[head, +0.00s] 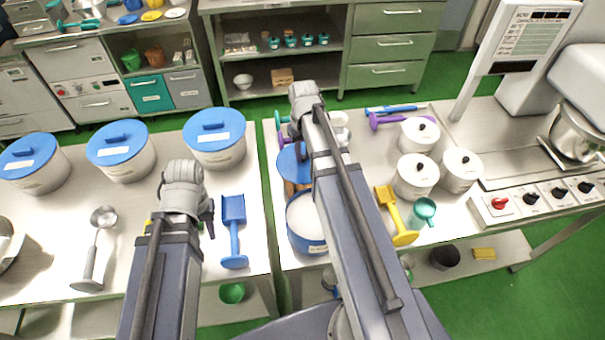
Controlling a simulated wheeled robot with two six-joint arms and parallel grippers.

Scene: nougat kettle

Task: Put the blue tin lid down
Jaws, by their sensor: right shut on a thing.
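The blue tin lid (287,168) shows left of my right forearm, which hides part of it. My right gripper (299,148) is mostly hidden behind its own arm; it appears shut on the lid's handle. An open blue tin (304,238) with white contents stands on the right table just in front of the lid, partly covered by my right arm. A brown surface shows under the lid; whether the lid touches it I cannot tell. My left gripper (180,222) is over the left table, its dark fingers apart on either side of the wrist, and looks empty.
White tubs with blue lids (215,150) line the left table's back. A gap separates the tables.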

